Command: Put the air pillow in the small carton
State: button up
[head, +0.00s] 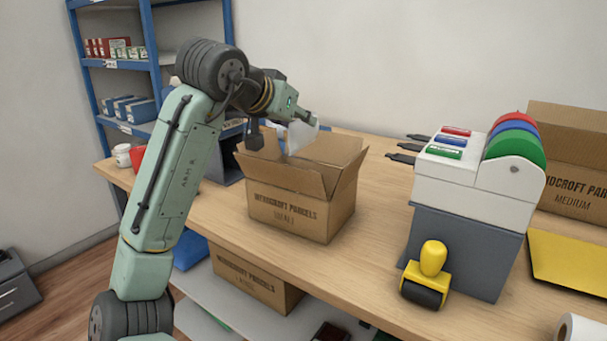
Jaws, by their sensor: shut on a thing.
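My gripper (290,122) is above the carton's back left part, reached over from the left. It is shut on a pale, translucent thing, which looks like the air pillow (300,137). The pillow hangs over the carton's opening. Its lower end is near the opening, and I cannot tell whether it is inside the rim. My gripper's fingers are small and partly hidden by the arm's end.
A grey and white tape dispenser (466,240) with coloured rolls stands right of the carton, with a yellow-handled roller (430,275) in front. A medium carton (575,165) is at the far right. A blue shelf (150,60) stands behind on the left. Counter between carton and dispenser is clear.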

aim_at(293, 155)
notch_tip(293, 155, down, 7)
jog(key=shift+f, duration=0.1)
dwell(0.3)
jog(key=shift+f, duration=0.55)
jog(key=o, duration=0.7)
jog(key=shift+r, duration=0.1)
